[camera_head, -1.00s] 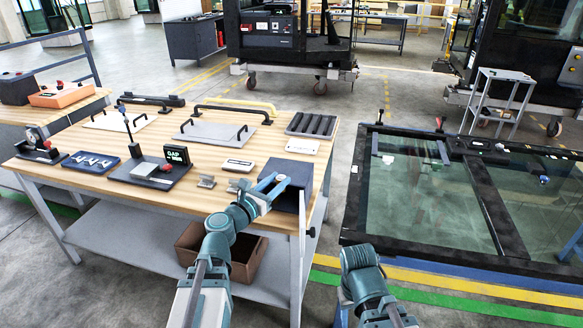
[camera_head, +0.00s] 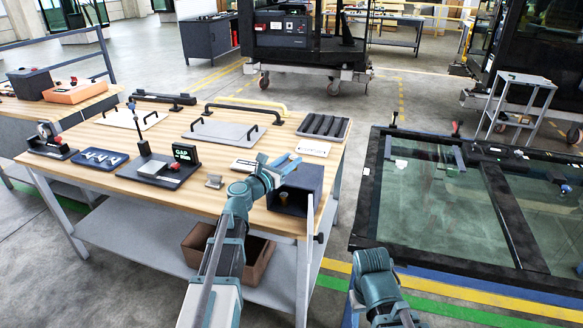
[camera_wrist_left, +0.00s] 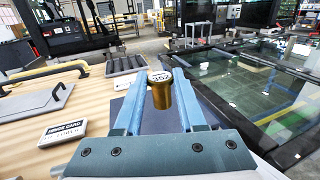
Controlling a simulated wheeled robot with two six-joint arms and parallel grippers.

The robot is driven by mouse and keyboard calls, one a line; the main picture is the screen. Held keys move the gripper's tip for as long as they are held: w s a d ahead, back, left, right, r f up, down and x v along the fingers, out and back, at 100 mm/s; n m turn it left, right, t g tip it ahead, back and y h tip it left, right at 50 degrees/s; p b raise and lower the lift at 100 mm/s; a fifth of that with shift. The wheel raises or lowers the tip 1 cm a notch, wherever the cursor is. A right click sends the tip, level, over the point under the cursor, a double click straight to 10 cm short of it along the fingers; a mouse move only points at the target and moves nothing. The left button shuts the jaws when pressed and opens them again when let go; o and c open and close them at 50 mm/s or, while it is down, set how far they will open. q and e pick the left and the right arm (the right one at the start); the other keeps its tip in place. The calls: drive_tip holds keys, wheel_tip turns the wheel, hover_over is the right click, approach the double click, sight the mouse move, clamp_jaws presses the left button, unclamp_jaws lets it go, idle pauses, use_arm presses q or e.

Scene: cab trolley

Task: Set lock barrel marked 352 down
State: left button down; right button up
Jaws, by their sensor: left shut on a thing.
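My left gripper (camera_head: 287,163) is over the right front part of the wooden workbench (camera_head: 225,187), at the dark box (camera_head: 313,180). The left wrist view shows its two blue fingers (camera_wrist_left: 160,108) shut on a brass lock barrel (camera_wrist_left: 161,95). My right gripper is out of view.
A ribbed black tray (camera_head: 324,127) lies behind. Bare wood lies left of the box.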

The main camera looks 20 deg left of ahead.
use_arm(q)
drive_tip(key=shift+w+a+f, duration=0.15)
drive_tip(key=shift+w+a, duration=0.05)
drive_tip(key=shift+w, duration=0.7)
wheel_tip(320, 180, down, 3)
drive_tip(key=b, duration=0.3)
drive_tip(key=shift+w, duration=0.15)
drive_tip(key=shift+f+b, duration=0.3)
drive_tip(key=shift+b, duration=0.05)
drive_tip(key=shift+f, duration=0.1)
drive_tip(key=shift+c, duration=2.4)
unclamp_jaws()
drive_tip(key=shift+r, duration=0.25)
drive_tip(key=v, duration=1.2)
